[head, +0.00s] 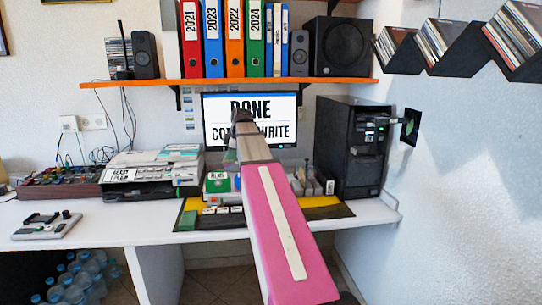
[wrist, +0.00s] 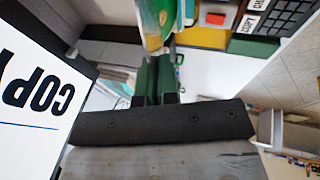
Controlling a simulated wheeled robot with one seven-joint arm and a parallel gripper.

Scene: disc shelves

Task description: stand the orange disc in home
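In the wrist view my gripper (wrist: 160,58) has its two dark fingers close together. A thin disc (wrist: 154,22) stands edge-on between their tips, with orange and pale green tints; I take it as the orange disc. In the head view my gripper (head: 243,117) is in front of the monitor (head: 283,133), above the desk, and the disc cannot be made out there. Three black slanted disc racks (head: 457,58) hang on the right wall with discs standing in them. No place marked home can be told, and the end of my gripper is small in the head view.
A black computer tower (head: 346,150) stands right of the monitor. An orange shelf (head: 340,80) with binders and speakers runs above. Printers (head: 150,172) and a mixer (head: 60,183) stand left on the white desk (head: 110,225). The desk's front left has bare room.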

